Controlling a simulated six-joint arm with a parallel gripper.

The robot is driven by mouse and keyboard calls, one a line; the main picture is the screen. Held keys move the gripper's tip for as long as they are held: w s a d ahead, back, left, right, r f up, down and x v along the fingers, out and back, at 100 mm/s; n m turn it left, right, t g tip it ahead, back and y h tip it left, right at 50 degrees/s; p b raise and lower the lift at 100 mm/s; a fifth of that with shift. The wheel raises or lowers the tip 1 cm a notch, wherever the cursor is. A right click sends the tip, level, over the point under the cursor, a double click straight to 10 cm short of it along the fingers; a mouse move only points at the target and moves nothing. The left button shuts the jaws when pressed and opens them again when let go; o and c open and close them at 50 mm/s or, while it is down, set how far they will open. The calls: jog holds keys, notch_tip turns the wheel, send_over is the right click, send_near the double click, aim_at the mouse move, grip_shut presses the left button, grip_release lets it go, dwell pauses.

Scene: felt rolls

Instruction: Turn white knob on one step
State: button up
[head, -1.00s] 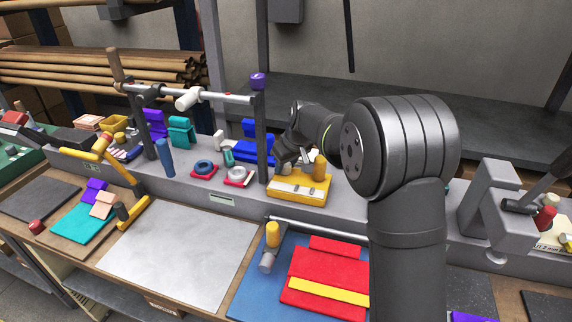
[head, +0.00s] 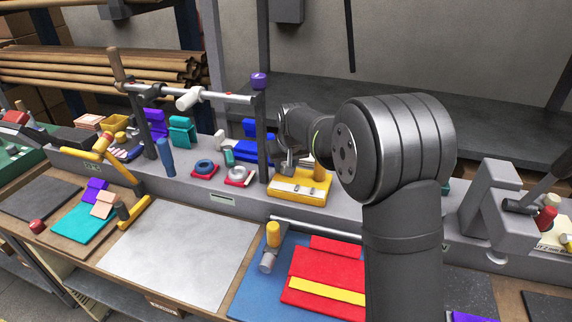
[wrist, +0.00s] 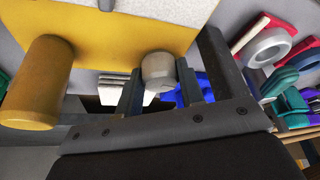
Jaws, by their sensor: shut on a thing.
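The white knob (wrist: 158,69) stands on a yellow block in the wrist view and sits between my two fingers. My gripper (wrist: 160,88) is shut on it, one finger on each side. The yellow block (head: 300,190) shows in the head view with a white plate on its front, and also across the top of the wrist view (wrist: 105,30). My gripper (head: 287,168) reaches down onto the block's left part there. It hides the knob, so I cannot make out the knob's setting.
A yellow-brown post (wrist: 40,80) stands close beside my gripper on the same block. A dark upright (head: 263,135) of the bar frame is just left of it. Red-based ring holders (head: 240,175) lie further left. Red felt (head: 325,275) lies in front on a blue mat.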

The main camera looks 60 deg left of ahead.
jog(key=o, duration=1)
jog(key=v, duration=1.7)
jog(key=shift+r, duration=0.2)
jog(key=shift+w, duration=0.1)
